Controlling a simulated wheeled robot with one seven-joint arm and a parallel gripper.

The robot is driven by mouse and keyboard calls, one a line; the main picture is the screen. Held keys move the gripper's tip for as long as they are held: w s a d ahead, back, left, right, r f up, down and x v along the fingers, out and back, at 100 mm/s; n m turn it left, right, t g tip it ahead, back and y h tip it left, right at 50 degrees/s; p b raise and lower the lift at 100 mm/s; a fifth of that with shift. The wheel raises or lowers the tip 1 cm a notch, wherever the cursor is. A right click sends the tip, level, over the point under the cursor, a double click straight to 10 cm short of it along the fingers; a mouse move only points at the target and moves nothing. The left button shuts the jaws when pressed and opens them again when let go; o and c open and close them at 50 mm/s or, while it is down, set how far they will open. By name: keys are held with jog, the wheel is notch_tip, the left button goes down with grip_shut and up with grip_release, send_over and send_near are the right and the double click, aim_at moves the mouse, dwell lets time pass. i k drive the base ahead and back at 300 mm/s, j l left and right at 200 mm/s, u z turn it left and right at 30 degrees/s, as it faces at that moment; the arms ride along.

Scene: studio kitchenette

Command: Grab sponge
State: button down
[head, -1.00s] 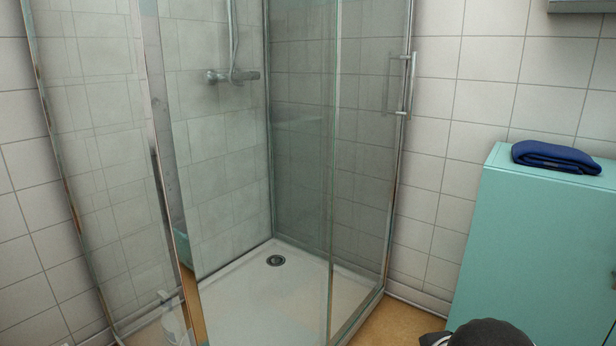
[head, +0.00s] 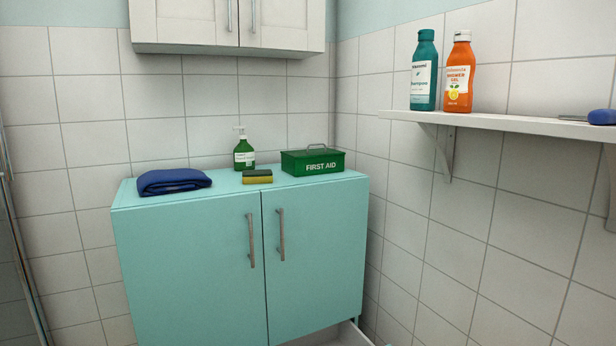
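The sponge (head: 257,177), yellow with a dark green top, lies flat on top of the turquoise cabinet (head: 190,250), near its front edge. It sits between a folded blue towel and a green first aid box, just in front of a green soap bottle. Nothing covers it. My gripper is not in view in the current head view, so its state does not show.
The folded blue towel (head: 173,181), green pump bottle (head: 244,152) and first aid box (head: 313,161) stand around the sponge. A white wall cabinet (head: 228,22) hangs above. A white shelf (head: 500,121) with a shampoo bottle (head: 424,70) and shower gel (head: 459,72) juts out at right.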

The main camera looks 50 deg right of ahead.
aim_at(259, 176)
jog(key=z, duration=1.15)
